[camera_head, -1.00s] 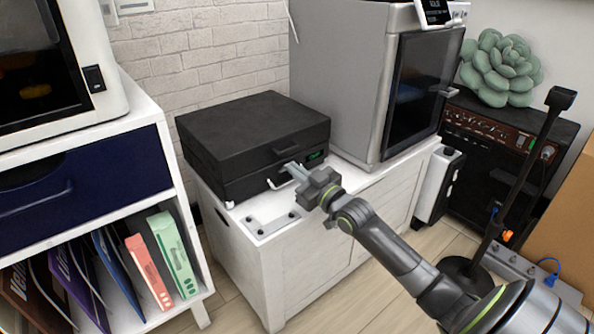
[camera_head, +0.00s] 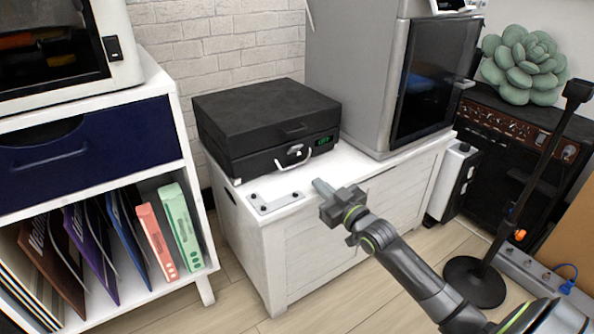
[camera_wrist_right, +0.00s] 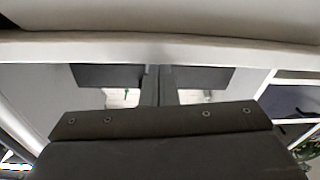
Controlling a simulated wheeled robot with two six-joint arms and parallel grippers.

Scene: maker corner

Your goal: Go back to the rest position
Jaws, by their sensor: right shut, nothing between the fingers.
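My right gripper (camera_head: 322,188) is shut and empty in the head view. It stands in front of the white cabinet's front edge, below and to the right of the black case. My right arm reaches in from the lower right. In the right wrist view the two fingers (camera_wrist_right: 159,85) are together with nothing between them. My left gripper is not in any view.
A closed black case (camera_head: 265,125) with a wire handle sits on the white cabinet (camera_head: 300,265), beside a grey machine (camera_head: 355,75). A shelf unit (camera_head: 175,90) stands left, a black stand (camera_head: 475,280) right. Floor (camera_head: 230,310) shows between the shelf and my arm.

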